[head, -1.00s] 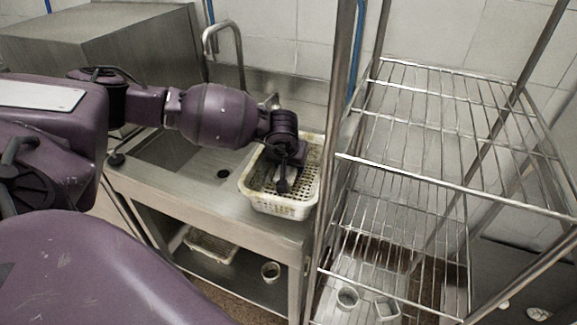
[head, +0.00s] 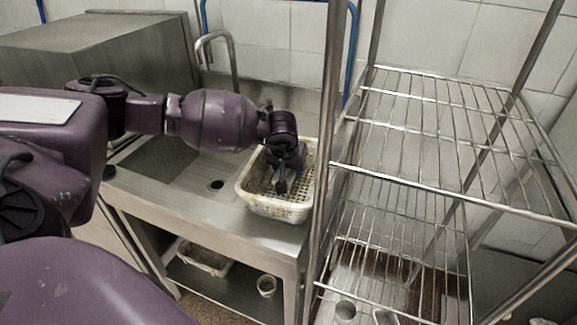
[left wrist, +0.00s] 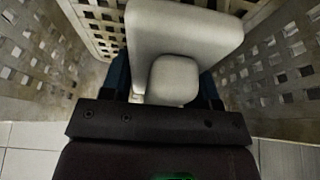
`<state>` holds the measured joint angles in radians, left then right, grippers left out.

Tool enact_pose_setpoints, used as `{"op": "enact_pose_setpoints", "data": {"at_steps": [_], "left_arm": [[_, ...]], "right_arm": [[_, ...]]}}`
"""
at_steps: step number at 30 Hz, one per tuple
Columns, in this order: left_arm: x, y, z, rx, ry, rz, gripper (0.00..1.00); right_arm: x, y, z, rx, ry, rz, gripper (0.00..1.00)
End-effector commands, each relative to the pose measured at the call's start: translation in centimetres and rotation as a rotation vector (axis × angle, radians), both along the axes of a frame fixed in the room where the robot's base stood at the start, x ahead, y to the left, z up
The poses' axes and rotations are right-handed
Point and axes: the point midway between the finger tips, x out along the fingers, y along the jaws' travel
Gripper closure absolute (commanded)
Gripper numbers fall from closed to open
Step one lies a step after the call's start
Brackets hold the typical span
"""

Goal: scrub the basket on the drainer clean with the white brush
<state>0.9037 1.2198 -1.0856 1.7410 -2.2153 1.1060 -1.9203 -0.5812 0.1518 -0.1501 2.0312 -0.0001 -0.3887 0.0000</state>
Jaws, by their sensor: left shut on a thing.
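The white perforated basket (head: 279,209) stands on the steel drainer beside the sink, with brownish dirt on its walls. My left gripper (head: 281,184) reaches down into the basket. In the left wrist view the gripper (left wrist: 165,95) is shut on the white brush (left wrist: 185,32), holding it by its block-like grip. The basket walls (left wrist: 285,60) show on both sides of the brush and look stained. The brush's bristles are hidden below it. My right gripper is not in view.
A steel wire rack (head: 440,170) stands right of the basket, its post close by. A tap (head: 215,55) rises behind the sink (head: 165,155). Another basket (head: 205,258) and a small cup (head: 266,285) are on the shelf below.

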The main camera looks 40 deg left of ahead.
Motion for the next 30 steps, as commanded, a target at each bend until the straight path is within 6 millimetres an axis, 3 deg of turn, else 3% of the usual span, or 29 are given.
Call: {"op": "enact_pose_setpoints", "data": {"at_steps": [8, 30], "left_arm": [[-1.6, -1.1, 0.2, -0.002, 0.003, -0.001, 0.69], [-4.2, -2.1, -0.2, -0.002, 0.003, -0.001, 0.69]], "right_arm": [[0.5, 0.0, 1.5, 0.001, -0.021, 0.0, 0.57], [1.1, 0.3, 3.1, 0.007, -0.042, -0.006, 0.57]]}}
